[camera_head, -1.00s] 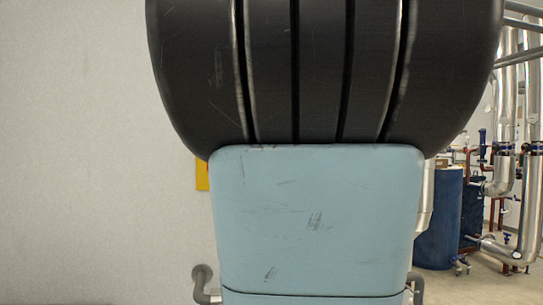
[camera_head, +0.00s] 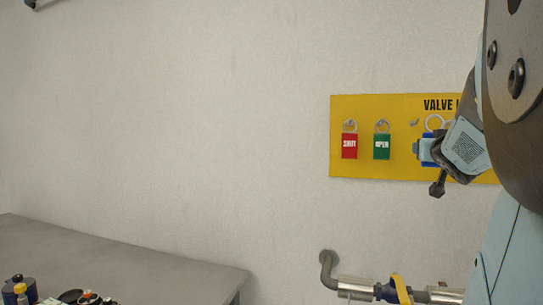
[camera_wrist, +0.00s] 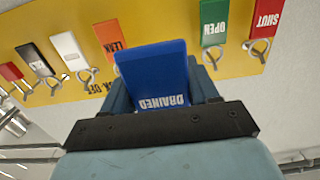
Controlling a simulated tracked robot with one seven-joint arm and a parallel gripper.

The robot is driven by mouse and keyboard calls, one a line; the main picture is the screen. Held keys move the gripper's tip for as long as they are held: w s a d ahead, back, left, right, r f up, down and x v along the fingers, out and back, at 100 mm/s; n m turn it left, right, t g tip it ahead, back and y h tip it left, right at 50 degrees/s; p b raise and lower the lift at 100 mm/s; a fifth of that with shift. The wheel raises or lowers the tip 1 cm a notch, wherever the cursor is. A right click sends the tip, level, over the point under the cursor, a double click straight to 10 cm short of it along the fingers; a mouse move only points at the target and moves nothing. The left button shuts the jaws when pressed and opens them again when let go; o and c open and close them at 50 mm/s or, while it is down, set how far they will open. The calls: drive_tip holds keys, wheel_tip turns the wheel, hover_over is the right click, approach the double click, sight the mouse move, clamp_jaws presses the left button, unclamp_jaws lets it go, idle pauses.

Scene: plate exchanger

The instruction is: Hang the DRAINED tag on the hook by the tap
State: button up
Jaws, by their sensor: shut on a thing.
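My gripper (camera_head: 424,150) is in front of the yellow tag board, at the right of the head view. It is shut on the blue DRAINED tag (camera_wrist: 158,75), whose white lettering shows upside down in the wrist view. In the head view only a blue edge of the tag and its pale ring (camera_head: 434,122) show. The ring is just right of a bare hook (camera_head: 414,122) on the board; I cannot tell its distance from the board. I cannot make out a hook by the tap.
The yellow board (camera_head: 365,170) also holds a red SHUT tag (camera_head: 349,146), a green OPEN tag (camera_head: 382,147) and an orange LEAK tag (camera_wrist: 110,40). Below it runs a pipe (camera_head: 358,289) with a yellow-handled valve (camera_head: 401,289). A grey table (camera_head: 120,262) with small items stands at lower left.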

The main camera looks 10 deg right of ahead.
drive_tip(key=shift+w+a+r, duration=0.1)
drive_tip(key=shift+w+r, duration=0.15)
drive_tip(key=shift+r, duration=0.55)
drive_tip(key=shift+w+d+f, duration=0.1)
drive_tip(key=shift+w+d, duration=0.2)
drive_tip(key=shift+w, duration=0.1)
drive_tip(key=shift+w+d, duration=0.15)
drive_tip(key=shift+w, duration=0.1)
drive_tip(key=shift+x, duration=1.65)
drive_tip(key=shift+r+x, duration=0.2)
drive_tip(key=shift+x, duration=1.5)
drive_tip(key=shift+r+x, duration=0.2)
drive_tip(key=shift+x, duration=1.5)
drive_tip(key=shift+r+x, duration=0.25)
drive_tip(key=shift+x, duration=1.5)
drive_tip(key=shift+w, duration=0.2)
drive_tip(key=shift+w, duration=0.2)
drive_tip(key=shift+c, duration=0.4)
drive_tip(key=shift+s+r, duration=0.1)
drive_tip(key=shift+r, duration=0.05)
